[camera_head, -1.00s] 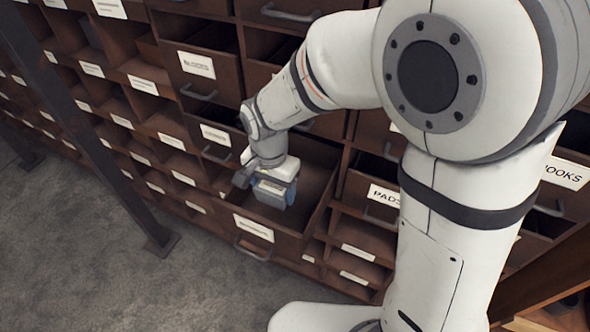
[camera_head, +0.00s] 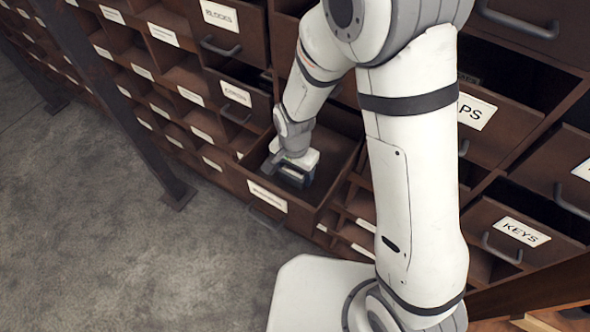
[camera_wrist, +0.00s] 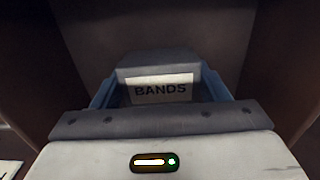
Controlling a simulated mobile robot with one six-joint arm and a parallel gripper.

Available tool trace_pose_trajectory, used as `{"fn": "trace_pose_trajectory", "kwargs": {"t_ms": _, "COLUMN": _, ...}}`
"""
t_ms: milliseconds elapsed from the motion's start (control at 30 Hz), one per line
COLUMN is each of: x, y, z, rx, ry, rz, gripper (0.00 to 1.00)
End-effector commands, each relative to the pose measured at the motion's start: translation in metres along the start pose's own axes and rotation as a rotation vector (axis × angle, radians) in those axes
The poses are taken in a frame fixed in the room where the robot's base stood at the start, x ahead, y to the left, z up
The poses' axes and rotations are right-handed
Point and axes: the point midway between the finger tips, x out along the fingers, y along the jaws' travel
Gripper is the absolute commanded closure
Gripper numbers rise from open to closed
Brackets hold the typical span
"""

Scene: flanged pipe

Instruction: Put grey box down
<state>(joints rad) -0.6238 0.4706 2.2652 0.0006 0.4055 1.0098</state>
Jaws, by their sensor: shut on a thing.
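The grey box (camera_wrist: 158,68) shows in the wrist view, with a white label reading BANDS, between the two blue-edged fingers of my gripper (camera_wrist: 160,92). My gripper is shut on it. In the head view my gripper (camera_head: 295,177) is down inside an open brown drawer (camera_head: 262,207) with a white label on its front. The box is mostly hidden there by my gripper and wrist. I cannot tell whether the box touches the drawer floor.
The drawer's walls stand close around my gripper. A wooden cabinet holds several labelled drawers and cubbies, among them a KEYS drawer (camera_head: 520,235) at the right. A dark post (camera_head: 120,115) stands at the left. The grey carpet (camera_head: 90,230) is clear.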

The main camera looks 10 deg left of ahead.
Motion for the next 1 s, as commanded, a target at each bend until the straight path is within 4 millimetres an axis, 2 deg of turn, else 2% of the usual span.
{"fn": "trace_pose_trajectory", "kwargs": {"t_ms": 433, "x": 0.0099, "y": 0.0005, "z": -0.0008, "rx": 0.002, "ry": 0.000, "rz": -0.001, "gripper": 0.60}}
{"fn": "trace_pose_trajectory", "kwargs": {"t_ms": 467, "x": 0.0089, "y": 0.0006, "z": -0.0007, "rx": 0.002, "ry": 0.000, "rz": -0.001, "gripper": 0.30}}
{"fn": "trace_pose_trajectory", "kwargs": {"t_ms": 500, "x": 0.0082, "y": 0.0006, "z": -0.0008, "rx": 0.002, "ry": 0.000, "rz": -0.001, "gripper": 0.27}}
{"fn": "trace_pose_trajectory", "kwargs": {"t_ms": 700, "x": 0.0081, "y": 0.0008, "z": -0.0009, "rx": 0.003, "ry": 0.000, "rz": 0.000, "gripper": 0.11}}
{"fn": "trace_pose_trajectory", "kwargs": {"t_ms": 1000, "x": 0.0053, "y": 0.0009, "z": -0.0011, "rx": 0.003, "ry": 0.000, "rz": 0.000, "gripper": 0.10}}
